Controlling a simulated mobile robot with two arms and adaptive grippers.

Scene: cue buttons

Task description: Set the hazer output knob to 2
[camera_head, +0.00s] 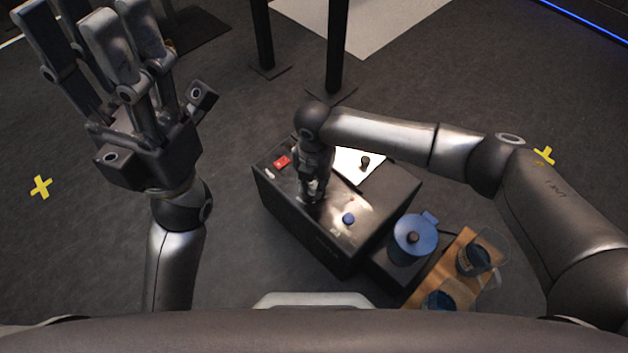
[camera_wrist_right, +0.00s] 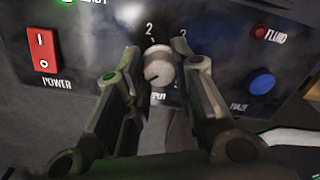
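The hazer output knob (camera_wrist_right: 158,66) is a pale round knob on the dark front panel in the right wrist view. A "2" with a tick is printed above it. Another numeral at its right is partly hidden by a finger. A dark mark shows on the knob's lower left; I cannot tell its exact setting. My right gripper (camera_wrist_right: 157,58) has its fingers apart on either side of the knob, with a narrow gap at the left. In the head view my right gripper (camera_head: 312,190) is over the hazer (camera_head: 310,235) and hides the knob. My left gripper (camera_head: 115,60) is open, empty and raised at the left.
A red power switch (camera_wrist_right: 43,50) is left of the knob; a blue haze button (camera_wrist_right: 261,82) and red fluid light (camera_wrist_right: 259,32) are right. A blue-lidded jug (camera_head: 414,238) and a wooden tray (camera_head: 418,290) with glasses (camera_head: 482,252) stand right of the hazer.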

